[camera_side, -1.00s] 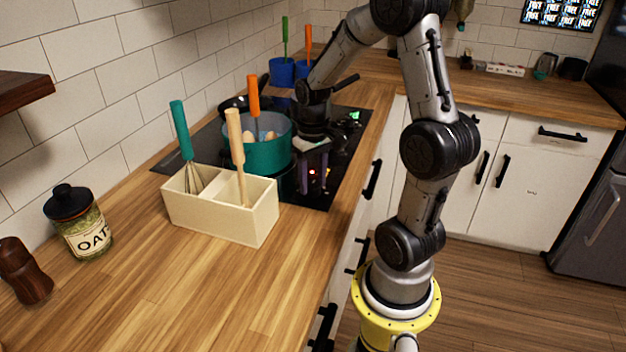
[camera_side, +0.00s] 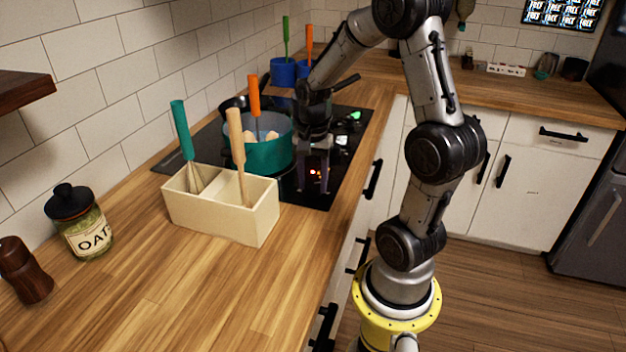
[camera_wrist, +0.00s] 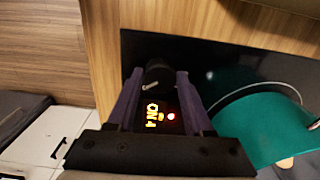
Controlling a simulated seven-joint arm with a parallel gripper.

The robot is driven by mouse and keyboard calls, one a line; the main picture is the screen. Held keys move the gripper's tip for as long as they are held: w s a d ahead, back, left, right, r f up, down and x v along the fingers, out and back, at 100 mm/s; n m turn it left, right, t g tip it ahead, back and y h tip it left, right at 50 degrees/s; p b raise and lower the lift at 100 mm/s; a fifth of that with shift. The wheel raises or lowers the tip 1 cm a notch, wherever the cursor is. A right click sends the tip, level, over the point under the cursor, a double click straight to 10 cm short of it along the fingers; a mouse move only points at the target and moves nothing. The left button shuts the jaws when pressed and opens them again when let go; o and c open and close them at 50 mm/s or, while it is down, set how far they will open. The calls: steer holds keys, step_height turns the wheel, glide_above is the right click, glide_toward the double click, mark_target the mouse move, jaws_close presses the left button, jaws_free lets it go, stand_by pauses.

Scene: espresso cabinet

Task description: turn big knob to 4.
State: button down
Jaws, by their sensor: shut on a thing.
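The big knob (camera_wrist: 159,73) is a black round knob on the black cooktop panel in the wrist view. My gripper (camera_wrist: 158,82) has its two purple fingers on either side of the knob and is shut on it. In the side view my gripper (camera_side: 312,188) points down at the front of the cooktop, and the knob is hidden there. Between the fingers, a lit display (camera_wrist: 153,115) shows orange characters that seem to include a 4, beside a red light (camera_wrist: 171,116).
A teal pot (camera_side: 262,155) with an orange-handled utensil stands on the cooktop (camera_side: 225,138), close left of my gripper. A cream utensil box (camera_side: 225,215) stands on the wooden counter (camera_side: 190,290) in front.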

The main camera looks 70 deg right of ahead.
mark_target(312, 184)
steer(key=shift+r+m, duration=0.1)
steer(key=shift+m, duration=1.6)
steer(key=shift+w, duration=0.1)
steer(key=shift+c, duration=1.4)
jaws_free()
step_height(312, 184, up, 14)
